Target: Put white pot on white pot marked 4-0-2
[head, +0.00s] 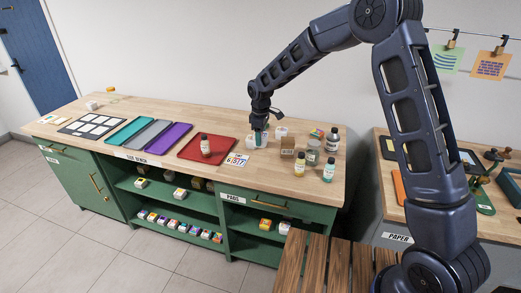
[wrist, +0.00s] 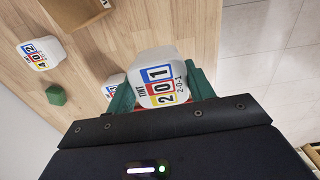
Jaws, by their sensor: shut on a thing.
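In the wrist view my gripper (wrist: 163,98) is shut on a white pot (wrist: 162,62), with a green finger on either side. The held pot's label reads 2-0-1. A second white pot (wrist: 40,53), labelled 4-0-2, stands apart on the wooden bench top to the left.
A brown box (head: 287,145) and several bottles (head: 312,153) stand right of my gripper. A small green block (wrist: 56,95) sits near the 4-0-2 pot.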

